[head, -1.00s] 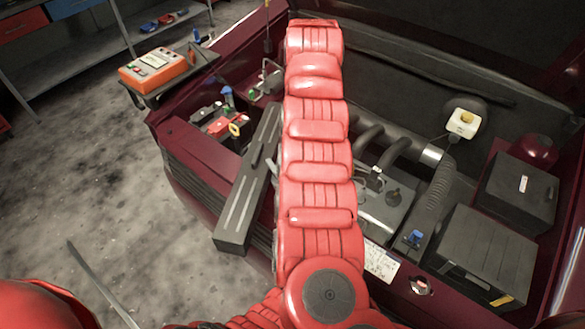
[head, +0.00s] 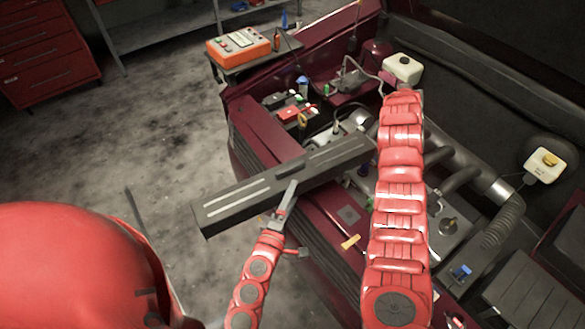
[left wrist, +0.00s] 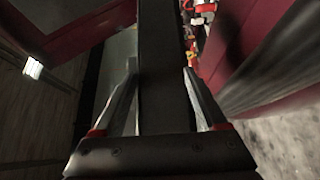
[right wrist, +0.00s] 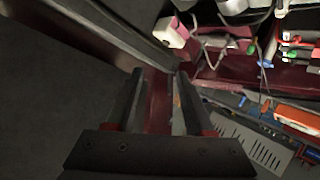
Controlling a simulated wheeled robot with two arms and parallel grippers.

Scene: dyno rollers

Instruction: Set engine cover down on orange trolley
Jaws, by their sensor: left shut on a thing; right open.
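The engine cover (head: 330,160) is a long dark grey bar with light stripes. It lies slantwise across the front edge of the open engine bay in the head view, its left end over the floor. My left gripper (head: 286,207) is shut on it near its middle. The cover (left wrist: 162,60) runs between the fingers in the left wrist view. My right gripper (right wrist: 157,78) is open and empty in its wrist view; in the head view it is hidden at the far end of my right arm. An orange device (head: 238,46) stands on a small trolley (head: 262,62); no orange-coloured trolley is clearly visible.
The car's dark red front wall (head: 262,135) runs under the cover. The bay holds a battery, hoses and a white reservoir (head: 402,68). A red drawer cabinet (head: 45,55) and a shelf (head: 165,32) stand at the back left. The floor between is clear.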

